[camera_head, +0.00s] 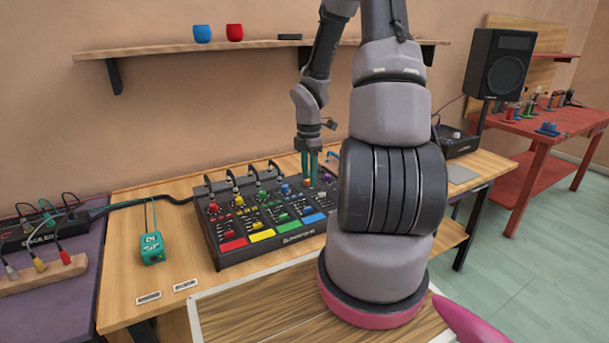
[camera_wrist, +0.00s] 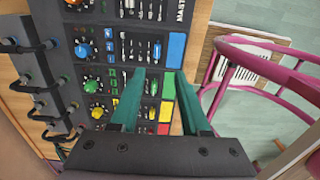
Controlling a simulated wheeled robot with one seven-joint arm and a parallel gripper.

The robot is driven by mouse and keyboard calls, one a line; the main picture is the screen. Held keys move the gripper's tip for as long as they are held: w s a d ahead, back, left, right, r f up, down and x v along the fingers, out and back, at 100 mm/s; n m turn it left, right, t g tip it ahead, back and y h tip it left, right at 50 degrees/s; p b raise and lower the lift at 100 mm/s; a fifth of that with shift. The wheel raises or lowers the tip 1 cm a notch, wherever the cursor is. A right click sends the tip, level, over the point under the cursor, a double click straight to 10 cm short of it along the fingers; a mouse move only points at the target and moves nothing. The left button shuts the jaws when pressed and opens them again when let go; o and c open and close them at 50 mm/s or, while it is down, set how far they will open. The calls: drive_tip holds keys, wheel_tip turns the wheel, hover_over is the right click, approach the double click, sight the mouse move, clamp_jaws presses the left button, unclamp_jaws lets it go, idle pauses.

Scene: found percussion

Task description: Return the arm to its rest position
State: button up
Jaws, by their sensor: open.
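My gripper (camera_head: 309,166) shows in the head view over the back right part of a black mixer (camera_head: 262,248) with coloured knobs and pads. In the wrist view my gripper (camera_wrist: 165,92) has its two green fingers apart with nothing held between them. The mixer panel (camera_wrist: 105,45) lies beyond the fingers, with green, blue and yellow knobs. The fingers appear to be above the panel; whether they touch it I cannot tell. My arm stands upright on the right of the mixer in the head view and hides part of the table behind it.
A wooden table (camera_head: 125,260) bears the mixer and a small green box (camera_head: 152,248). A wall shelf (camera_head: 150,50) above holds a blue cup (camera_head: 202,34) and a red cup (camera_head: 235,32). A black speaker (camera_head: 500,65) and a red table (camera_head: 560,125) stand at the right.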

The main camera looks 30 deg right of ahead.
drive_tip(key=s+a+r+m+t+h, duration=0.1)
drive_tip(key=s+a+r+m+t, duration=0.15)
drive_tip(key=r+m, duration=0.55)
drive_tip(key=s+a+r+m+t, duration=0.1)
drive_tip(key=s+a+r+m, duration=0.2)
drive_tip(key=r, duration=1)
drive_tip(key=s+a+r+m+t+y, duration=0.3)
drive_tip(key=s+a+r+m, duration=0.5)
drive_tip(key=s+r+m, duration=0.2)
wheel_tip(320, 180, up, 2)
drive_tip(key=shift+s+r+m+t, duration=0.15)
drive_tip(key=shift+m+t, duration=0.2)
drive_tip(key=shift+m, duration=0.45)
